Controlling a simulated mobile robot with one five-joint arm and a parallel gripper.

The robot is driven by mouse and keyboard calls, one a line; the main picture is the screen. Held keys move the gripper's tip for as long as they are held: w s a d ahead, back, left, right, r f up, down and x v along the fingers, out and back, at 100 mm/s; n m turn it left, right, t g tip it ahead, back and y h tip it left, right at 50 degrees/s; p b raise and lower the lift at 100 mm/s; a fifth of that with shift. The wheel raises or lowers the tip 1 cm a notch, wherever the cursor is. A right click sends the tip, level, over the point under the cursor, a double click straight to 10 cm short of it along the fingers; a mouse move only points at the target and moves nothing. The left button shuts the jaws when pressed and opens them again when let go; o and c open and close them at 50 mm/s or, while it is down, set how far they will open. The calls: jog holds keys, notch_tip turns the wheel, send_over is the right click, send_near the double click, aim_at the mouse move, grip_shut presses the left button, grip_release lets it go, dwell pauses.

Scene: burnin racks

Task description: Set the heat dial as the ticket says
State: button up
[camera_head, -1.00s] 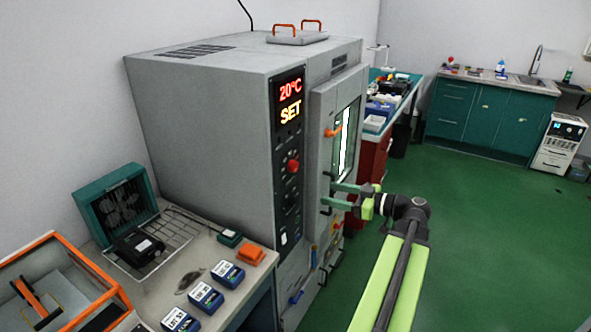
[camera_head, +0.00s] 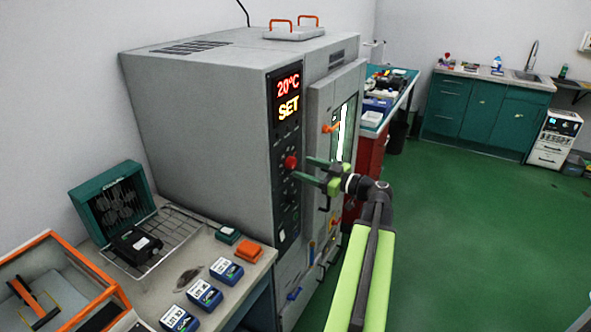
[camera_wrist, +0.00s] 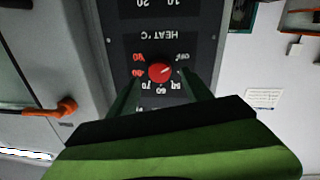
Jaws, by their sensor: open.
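The red heat dial (camera_head: 291,162) is on the dark control panel of the grey oven cabinet. In the wrist view, the dial (camera_wrist: 160,72) appears upside down below the "HEAT °C" label. Its pale pointer line is toward the OFF mark. Temperature marks ring it. My gripper (camera_head: 300,168) is open, its green fingers directed at the panel. In the wrist view the fingers (camera_wrist: 160,84) flank the dial; I cannot tell whether they touch it. The display (camera_head: 288,94) reads 20°C and SET. No ticket can be identified for certain.
The cabinet door handle (camera_head: 331,128) is orange and sticks out right of the panel. A white paper with unreadable print (camera_wrist: 264,97) shows in the wrist view. A bench with blue-and-white boxes (camera_head: 205,295) stands at front left. Green floor (camera_head: 460,230) is free at right.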

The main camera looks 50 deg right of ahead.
aim_at(294, 164)
jog(key=shift+w+a, duration=0.15)
jog(key=shift+w, duration=0.65)
jog(key=shift+w+a, duration=0.1)
jog(key=shift+w, duration=0.65)
